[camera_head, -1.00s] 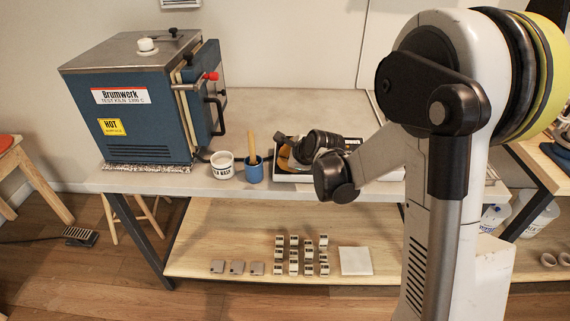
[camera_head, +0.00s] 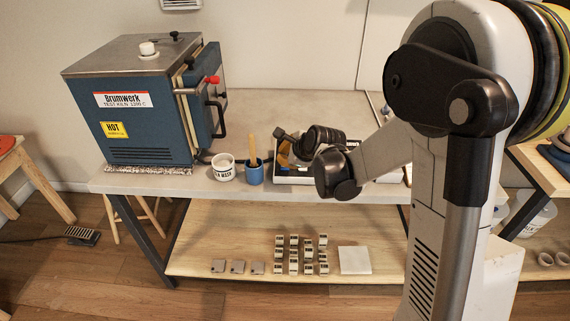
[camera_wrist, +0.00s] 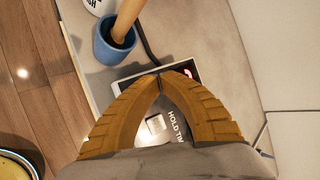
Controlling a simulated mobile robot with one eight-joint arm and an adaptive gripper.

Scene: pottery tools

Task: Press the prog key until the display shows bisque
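The kiln controller, a pale-framed box with a dark face (camera_wrist: 124,86), lies on the table under my gripper in the wrist view. Its white edge shows in the head view (camera_head: 293,181). A lit pinkish-red display part (camera_wrist: 189,73) peeks out beside the right finger; its text is unreadable. A white square key (camera_wrist: 155,125) shows between the fingers, beside the lettering "HOLD TIM". I cannot tell which key is prog; the fingers hide much of the panel. My gripper (camera_wrist: 159,76) is shut, its ribbed orange fingertips together and empty, over the controller; contact cannot be told.
A blue cup (camera_wrist: 117,42) with a wooden handle stands close beside the controller, with a white tub (camera_head: 223,167) left of it. The blue kiln (camera_head: 150,115) stands at the table's left. A dark cable runs near the controller. The table behind is clear.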

